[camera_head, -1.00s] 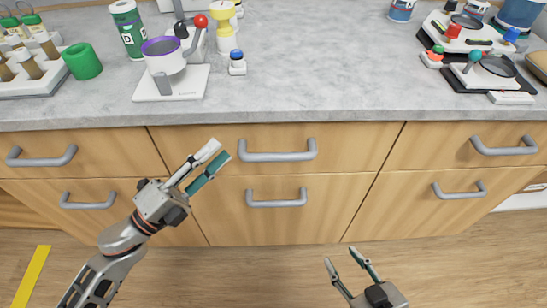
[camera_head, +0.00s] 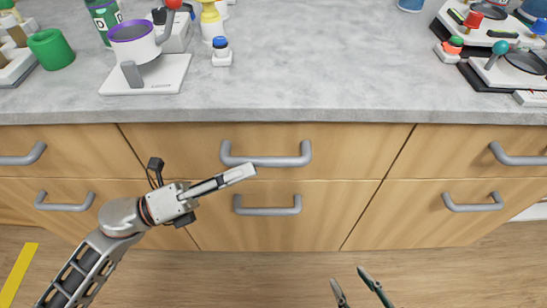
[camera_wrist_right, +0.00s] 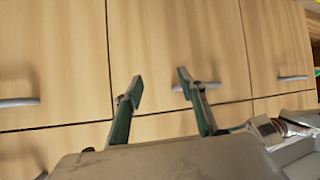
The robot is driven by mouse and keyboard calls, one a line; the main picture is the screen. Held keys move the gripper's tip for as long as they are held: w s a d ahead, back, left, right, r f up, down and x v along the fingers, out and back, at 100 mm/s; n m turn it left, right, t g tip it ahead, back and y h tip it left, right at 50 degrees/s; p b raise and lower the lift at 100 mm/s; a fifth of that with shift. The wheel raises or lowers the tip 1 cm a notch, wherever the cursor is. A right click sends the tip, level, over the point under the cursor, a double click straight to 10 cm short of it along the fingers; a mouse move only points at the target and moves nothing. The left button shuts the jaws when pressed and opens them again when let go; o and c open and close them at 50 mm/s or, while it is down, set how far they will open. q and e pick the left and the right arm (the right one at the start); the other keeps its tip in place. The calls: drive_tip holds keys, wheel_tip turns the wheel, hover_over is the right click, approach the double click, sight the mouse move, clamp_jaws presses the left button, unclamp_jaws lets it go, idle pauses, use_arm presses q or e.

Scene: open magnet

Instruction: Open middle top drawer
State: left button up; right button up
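The middle top drawer (camera_head: 345,150) is closed, its front flush with the cabinet below the counter edge. Its grey bar handle (camera_head: 267,161) runs horizontally in the head view. My left gripper (camera_head: 240,174) points right, with its fingertips just below the left part of this handle in the picture. Its fingers are seen edge-on, so the gap between them and any contact with the handle are unclear. My right gripper (camera_head: 355,286) is low at the bottom edge of the head view. In the right wrist view it is open and empty (camera_wrist_right: 158,87), facing wooden drawer fronts.
The middle lower drawer (camera_head: 330,215) has its own handle (camera_head: 267,206). Other closed drawers flank both sides. The grey counter (camera_head: 330,70) holds a purple-rimmed cup device (camera_head: 140,50), a green cup (camera_head: 50,50) and colourful devices at right. Wooden floor lies below.

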sight(270, 162)
use_arm(q)
drive_tip(key=x, duration=0.6)
clamp_jaws()
